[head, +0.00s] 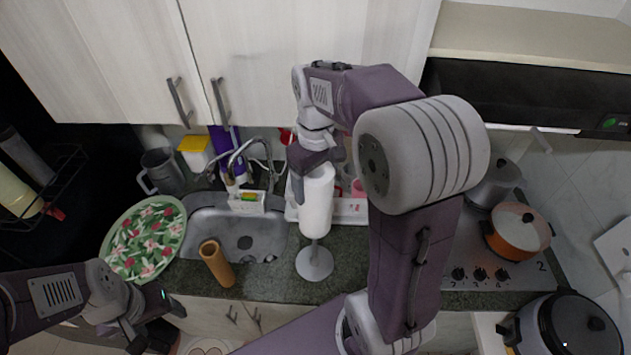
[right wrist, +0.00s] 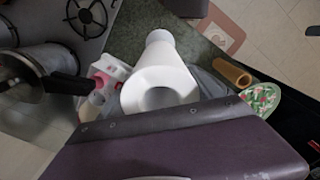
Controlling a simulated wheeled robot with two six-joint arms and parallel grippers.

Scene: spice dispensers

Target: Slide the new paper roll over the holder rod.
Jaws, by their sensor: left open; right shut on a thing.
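The new paper roll (head: 317,205) is white and nearly upright above the counter. My right gripper (head: 312,165) is shut on it near its upper end. The holder's round grey base (head: 314,264) stands on the counter directly below, and a short piece of rod shows between it and the roll's lower end. The rod's upper part is hidden, so I cannot tell how far it is inside. In the right wrist view the roll (right wrist: 150,75) shows its open core end. My left gripper (head: 155,318) is open and empty at the counter's front left.
A floral plate (head: 146,238) lies further left. A faucet (head: 245,155) and bottles are behind. An orange pot (head: 517,232) is on the stove at right.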

